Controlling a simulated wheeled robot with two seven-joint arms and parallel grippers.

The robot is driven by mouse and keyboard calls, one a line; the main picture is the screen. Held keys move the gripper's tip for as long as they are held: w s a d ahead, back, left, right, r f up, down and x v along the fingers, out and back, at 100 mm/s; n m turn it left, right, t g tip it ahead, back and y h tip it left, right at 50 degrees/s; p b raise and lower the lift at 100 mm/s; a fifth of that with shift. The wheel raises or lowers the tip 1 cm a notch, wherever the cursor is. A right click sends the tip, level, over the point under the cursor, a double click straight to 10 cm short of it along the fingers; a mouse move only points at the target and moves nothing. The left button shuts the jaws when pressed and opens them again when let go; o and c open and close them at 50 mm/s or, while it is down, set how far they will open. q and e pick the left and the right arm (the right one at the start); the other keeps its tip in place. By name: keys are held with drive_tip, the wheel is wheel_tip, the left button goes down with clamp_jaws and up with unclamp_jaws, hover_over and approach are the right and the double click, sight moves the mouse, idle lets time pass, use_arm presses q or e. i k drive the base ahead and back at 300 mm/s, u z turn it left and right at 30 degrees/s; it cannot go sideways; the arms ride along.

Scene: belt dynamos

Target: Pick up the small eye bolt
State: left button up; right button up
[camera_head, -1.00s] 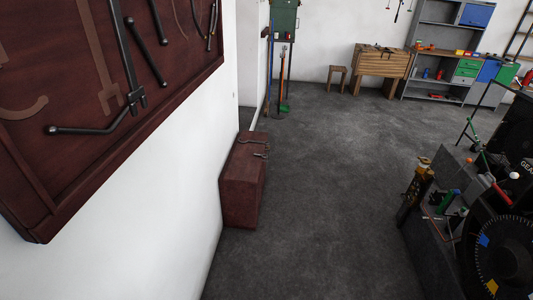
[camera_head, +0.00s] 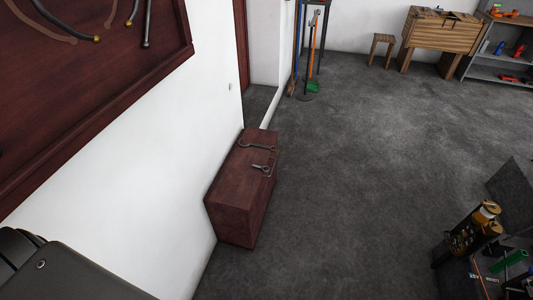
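Two grey metal pieces lie on top of a dark red-brown box that stands on the floor against the white wall. The shorter piece, with a ring-like end, looks like the small eye bolt (camera_head: 262,168) and lies nearer to me. The longer, hooked piece (camera_head: 258,146) lies behind it, apart from it. The box (camera_head: 234,196) has a free top around them. Neither gripper is in view. A dark part, probably of my own arm, shows at the lower left corner.
The grey floor (camera_head: 350,170) right of the box is clear. A dark red tool board (camera_head: 130,45) hangs on the left wall. A dark machine bench with brass-coloured parts (camera_head: 475,228) stands at the lower right. A wooden workbench (camera_head: 437,36) and stool stand at the back.

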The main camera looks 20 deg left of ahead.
sight(261, 168)
drive_tip(key=u, duration=0.65)
drive_tip(key=i, duration=1.2)
drive_tip(key=u, duration=0.95)
drive_tip(key=i, duration=0.3)
drive_tip(key=u, duration=0.3)
